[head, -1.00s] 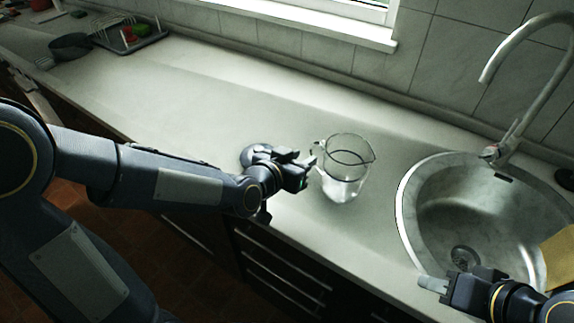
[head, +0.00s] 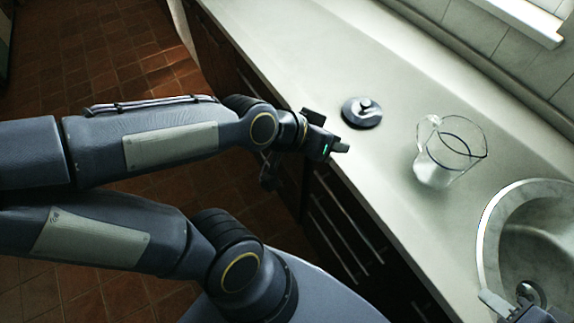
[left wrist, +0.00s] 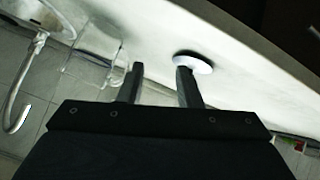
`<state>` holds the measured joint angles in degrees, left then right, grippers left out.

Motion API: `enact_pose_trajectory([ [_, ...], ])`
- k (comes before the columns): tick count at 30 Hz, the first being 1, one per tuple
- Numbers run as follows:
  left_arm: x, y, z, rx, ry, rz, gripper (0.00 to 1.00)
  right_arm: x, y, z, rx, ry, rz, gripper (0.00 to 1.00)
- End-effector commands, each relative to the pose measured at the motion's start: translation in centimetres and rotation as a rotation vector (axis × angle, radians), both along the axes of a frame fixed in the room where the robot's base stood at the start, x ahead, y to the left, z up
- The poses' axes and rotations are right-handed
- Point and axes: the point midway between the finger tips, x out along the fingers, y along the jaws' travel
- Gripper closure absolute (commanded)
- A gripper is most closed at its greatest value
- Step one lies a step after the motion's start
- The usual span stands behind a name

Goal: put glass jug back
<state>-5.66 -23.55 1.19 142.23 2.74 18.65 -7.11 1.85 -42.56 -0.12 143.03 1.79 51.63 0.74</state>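The clear glass jug (head: 447,160) stands upright on the pale counter (head: 300,60), its handle toward the left. It also shows in the left wrist view (left wrist: 92,68), beside one finger. My left gripper (head: 341,147) is at the counter's front edge, left of the jug and apart from it. In the left wrist view its two fingers (left wrist: 158,82) are spread with nothing between them. My right gripper (head: 500,302) is partly in view at the bottom right, by the sink; its opening cannot be made out.
A dark round lid with a knob (head: 364,118) lies on the counter close to my left gripper, between it and the wall side. The round sink (head: 492,225) is right of the jug. The counter beyond the lid is clear.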

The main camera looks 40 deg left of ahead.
Motion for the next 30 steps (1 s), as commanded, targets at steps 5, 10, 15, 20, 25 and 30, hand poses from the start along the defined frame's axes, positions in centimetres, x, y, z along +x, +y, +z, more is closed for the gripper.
enact_pose_trajectory([
  [5, -6.5, 2.9, -0.6, -0.047, 0.21, 0.096, 0.69, 0.0, 0.0, 0.0, 0.0, 0.0, 0.0, 0.64],
  [10, -9.8, 3.5, -1.0, -0.07, 0.314, 0.133, 0.69, 0.0, 0.0, 0.0, 0.0, 0.0, 0.0, 0.64],
  [15, -10.2, 3.5, -1.1, -0.072, 0.332, 0.135, 0.69, 0.0, 0.0, 0.0, 0.0, 0.0, 0.0, 0.64],
  [20, -10.1, 3.5, -0.8, -0.071, 0.33, 0.134, 0.69, 0.0, 0.0, 0.3, 0.0, 0.0, 0.0, 0.64],
  [25, -10.1, 3.5, 1.8, -0.071, 0.33, 0.133, 0.69, 0.0, 0.0, 2.9, 0.0, 0.0, 0.0, 0.64],
  [30, -10.1, 3.5, 1.3, -0.071, 0.33, 0.133, 0.69, 0.0, 0.0, 2.4, 0.0, 0.0, 0.0, 0.64],
])
